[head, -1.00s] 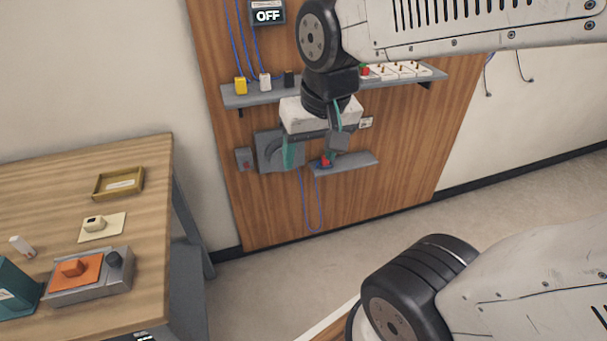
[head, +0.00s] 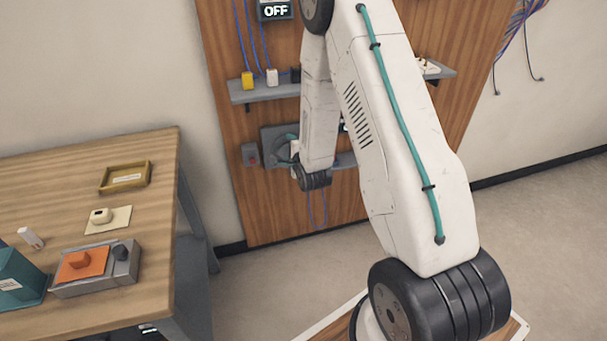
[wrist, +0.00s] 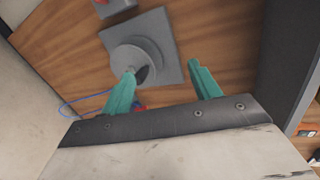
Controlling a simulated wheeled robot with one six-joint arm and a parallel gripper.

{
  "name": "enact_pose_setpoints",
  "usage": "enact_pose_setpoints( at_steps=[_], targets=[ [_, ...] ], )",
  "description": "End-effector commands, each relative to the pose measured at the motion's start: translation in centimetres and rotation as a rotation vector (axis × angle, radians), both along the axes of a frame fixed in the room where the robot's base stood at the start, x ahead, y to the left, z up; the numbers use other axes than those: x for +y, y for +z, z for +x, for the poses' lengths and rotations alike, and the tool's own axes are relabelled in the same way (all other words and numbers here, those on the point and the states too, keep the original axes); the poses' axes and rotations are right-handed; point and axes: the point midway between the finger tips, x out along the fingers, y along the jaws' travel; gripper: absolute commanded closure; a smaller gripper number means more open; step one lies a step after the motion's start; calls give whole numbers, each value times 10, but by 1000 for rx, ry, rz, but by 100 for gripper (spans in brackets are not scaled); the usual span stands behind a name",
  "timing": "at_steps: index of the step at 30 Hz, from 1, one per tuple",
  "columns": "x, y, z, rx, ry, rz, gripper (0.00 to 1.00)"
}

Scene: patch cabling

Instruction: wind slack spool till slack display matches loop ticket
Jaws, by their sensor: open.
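The grey spool (wrist: 130,62), a round drum on a square grey plate (wrist: 165,40), is mounted on the wooden wall panel. In the head view its plate (head: 268,140) shows only in part, beside my arm. My gripper (wrist: 162,67) is open in the wrist view. Its left teal finger overlaps the spool's edge in the picture; its right finger is over bare panel. I cannot tell whether either touches. In the head view my arm hides most of the gripper. A small screen (head: 343,126) is mostly hidden and unreadable. I cannot make out a loop ticket.
A display (head: 275,10) above reads OFF. A shelf (head: 262,92) with yellow and white plugs crosses the panel. A blue cable loop (wrist: 75,109) hangs below the spool. A table (head: 150,220) at left holds a wooden tray (head: 125,177) and an orange-topped box (head: 95,268).

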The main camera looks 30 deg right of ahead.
Motion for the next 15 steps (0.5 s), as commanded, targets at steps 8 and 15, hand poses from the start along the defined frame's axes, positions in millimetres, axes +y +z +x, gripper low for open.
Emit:
enact_pose_setpoints(
  at_steps=[8,15],
  targets=[
    [-18,-68,-31,-276,-94,242,38],
    [-21,-80,-42,-361,-106,309,38]
  ],
)
